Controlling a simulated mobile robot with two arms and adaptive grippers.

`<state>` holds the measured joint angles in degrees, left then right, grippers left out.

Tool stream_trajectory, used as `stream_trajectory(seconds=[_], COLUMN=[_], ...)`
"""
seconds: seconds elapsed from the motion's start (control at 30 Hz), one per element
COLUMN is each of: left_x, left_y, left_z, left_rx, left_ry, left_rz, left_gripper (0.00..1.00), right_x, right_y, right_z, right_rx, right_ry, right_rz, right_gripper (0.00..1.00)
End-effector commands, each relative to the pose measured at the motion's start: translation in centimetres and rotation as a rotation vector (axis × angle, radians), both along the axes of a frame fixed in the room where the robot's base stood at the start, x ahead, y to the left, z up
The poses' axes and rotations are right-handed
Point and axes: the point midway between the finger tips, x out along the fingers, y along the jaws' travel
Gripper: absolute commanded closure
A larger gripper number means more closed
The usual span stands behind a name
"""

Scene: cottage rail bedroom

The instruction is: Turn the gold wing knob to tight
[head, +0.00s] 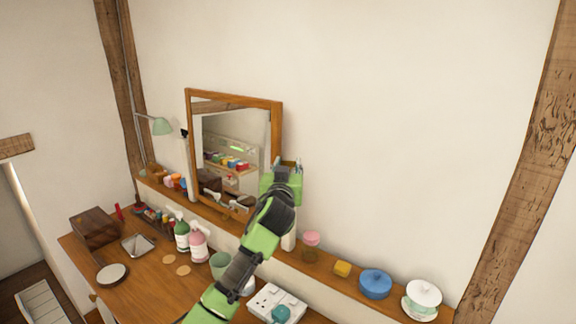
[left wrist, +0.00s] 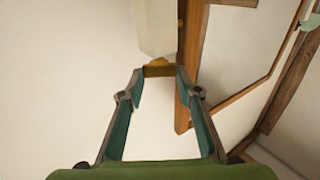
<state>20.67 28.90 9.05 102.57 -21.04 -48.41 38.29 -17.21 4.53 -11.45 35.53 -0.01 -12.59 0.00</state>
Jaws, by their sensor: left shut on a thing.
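The gold wing knob (left wrist: 158,68) shows in the left wrist view, between the fingertips. My left gripper (left wrist: 158,72) is shut on it, with its teal-padded fingers on either side. In the head view my left gripper (head: 286,164) is at the right edge of the wood-framed mirror (head: 235,98), and it hides the knob there. The mirror's frame also shows in the left wrist view (left wrist: 240,94), to the right of the fingers. I cannot make out the knob's tight mark. My right gripper is in neither view.
Pump bottles (head: 198,242) stand on the desk (head: 150,290). The wall right of the mirror is bare.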

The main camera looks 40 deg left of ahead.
Motion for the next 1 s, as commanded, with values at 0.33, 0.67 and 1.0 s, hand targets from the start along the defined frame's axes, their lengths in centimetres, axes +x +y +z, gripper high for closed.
stream_trajectory(seconds=[0.33, 0.67, 1.0], left_x=[0.0, -0.3, -4.7], left_y=[0.0, -0.3, -3.7], left_z=[-0.1, -0.1, -0.2], left_rx=[-0.001, -0.001, -0.003], left_ry=[0.001, 0.001, 0.000], left_rz=[0.001, 0.000, -0.002], left_gripper=[0.51, 0.51, 0.51], right_x=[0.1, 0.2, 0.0], right_y=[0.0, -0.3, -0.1], right_z=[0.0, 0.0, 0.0], right_rx=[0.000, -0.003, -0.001], right_ry=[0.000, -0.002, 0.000], right_rz=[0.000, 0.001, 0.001], right_gripper=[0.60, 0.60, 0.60])
